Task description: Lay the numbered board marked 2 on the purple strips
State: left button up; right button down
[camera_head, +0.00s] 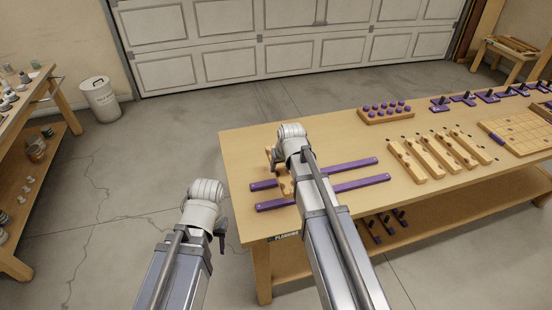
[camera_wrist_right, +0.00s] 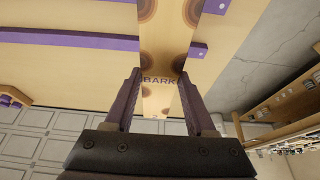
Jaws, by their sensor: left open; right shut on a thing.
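Two long purple strips (camera_head: 340,167) (camera_head: 345,189) lie roughly parallel on the left part of the bench. My right gripper (camera_wrist_right: 158,76) is over their left ends, shut on a wooden board (camera_wrist_right: 165,45) with brown rounded marks and the word BARK on its face. The board lies across the purple strips (camera_wrist_right: 70,40) in the right wrist view; I cannot tell whether it touches them. In the head view the board (camera_head: 286,187) is mostly hidden by my arm, and no number shows on it. My left gripper (camera_head: 222,235) is open and empty, left of the bench.
Several other wooden boards (camera_head: 407,161) lie on the bench to the right; their numbers are too small to read. Behind them is a block with purple knobs (camera_head: 385,113). A slotted wooden tray (camera_head: 520,132) is at the right. The bench between strips and boards is clear.

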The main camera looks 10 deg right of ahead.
jog(key=shift+w+r+p, duration=0.2)
jog(key=shift+r+p, duration=0.35)
jog(key=shift+r, duration=0.6)
pick_arm(q)
jog(key=shift+f+b, duration=0.25)
jog(key=shift+b, duration=1.2)
pick_arm(e)
jog(key=shift+f, duration=1.45)
pick_arm(q)
notch_tip(320, 180, down, 7)
jog(key=b, duration=0.7)
jog(key=shift+f, duration=0.15)
pick_arm(e)
notch_tip(320, 180, down, 7)
jog(key=shift+f, duration=0.15)
pick_arm(q)
jog(key=shift+f+b, duration=1.05)
jog(key=shift+b, duration=0.15)
pick_arm(e)
jog(key=shift+f, duration=1.05)
jog(key=shift+c, duration=0.7)
grip_release()
pick_arm(q)
jog(key=shift+r, duration=0.1)
pick_arm(e)
jog(key=shift+r, duration=0.1)
